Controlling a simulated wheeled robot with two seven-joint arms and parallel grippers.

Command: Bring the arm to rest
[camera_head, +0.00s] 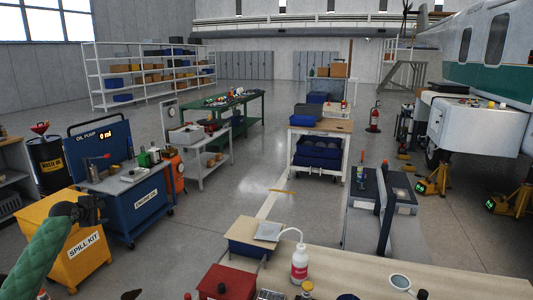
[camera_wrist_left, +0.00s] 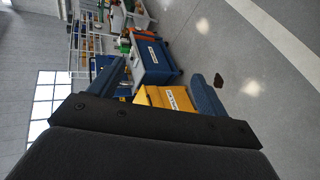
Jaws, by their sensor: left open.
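My left arm, in a green quilted sleeve (camera_head: 42,255), comes in from the lower left of the head view. Its dark left gripper (camera_head: 92,208) is raised in front of the yellow spill kit bin (camera_head: 82,248), overlapping it in the picture. In the left wrist view the two fingers of the gripper (camera_wrist_left: 158,72) stand wide apart with nothing between them. The spill kit bin also shows there (camera_wrist_left: 165,97), beyond the fingers. My right gripper is in neither view.
Open floor (camera_head: 235,205) lies in the middle.

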